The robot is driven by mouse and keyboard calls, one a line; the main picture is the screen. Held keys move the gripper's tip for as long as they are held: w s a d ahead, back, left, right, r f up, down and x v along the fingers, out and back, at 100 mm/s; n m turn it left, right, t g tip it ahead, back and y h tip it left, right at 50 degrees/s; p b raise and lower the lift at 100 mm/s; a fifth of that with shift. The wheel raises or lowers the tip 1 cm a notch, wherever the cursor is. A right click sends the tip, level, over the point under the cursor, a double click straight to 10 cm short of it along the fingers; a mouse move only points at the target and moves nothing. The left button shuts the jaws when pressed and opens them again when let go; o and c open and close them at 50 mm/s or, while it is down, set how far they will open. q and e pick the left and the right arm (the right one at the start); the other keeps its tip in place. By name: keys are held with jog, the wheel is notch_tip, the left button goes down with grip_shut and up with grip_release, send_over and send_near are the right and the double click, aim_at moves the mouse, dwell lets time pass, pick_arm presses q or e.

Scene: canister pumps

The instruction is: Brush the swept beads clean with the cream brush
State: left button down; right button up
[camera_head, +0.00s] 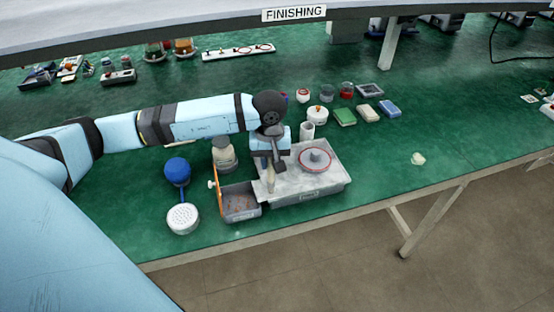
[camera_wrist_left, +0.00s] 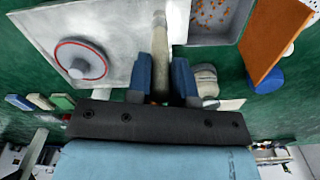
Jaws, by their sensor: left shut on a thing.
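My left gripper (camera_head: 270,170) is shut on the cream brush (camera_wrist_left: 160,50), which stands between its two blue fingers in the left wrist view (camera_wrist_left: 162,82). In the head view the brush (camera_head: 270,183) points down over the left part of the pale grey work tray (camera_head: 330,186). I cannot tell whether its tip touches the surface. Small orange-brown beads (camera_wrist_left: 209,12) lie scattered in a grey bin (camera_head: 240,213) at the tray's left side. A round disc with a red rim (camera_head: 315,158) sits on the tray's right part. My right gripper is not in view.
An orange panel (camera_head: 214,188) stands at the bin's left edge. A cream-topped jar (camera_head: 223,153) stands behind the bin. Sponges (camera_head: 368,114) lie behind the tray. The table right of the tray is mostly clear.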

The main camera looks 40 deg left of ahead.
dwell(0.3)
pick_arm(q)
jog(key=shift+r+p, duration=1.35)
jog(key=shift+r, duration=1.7)
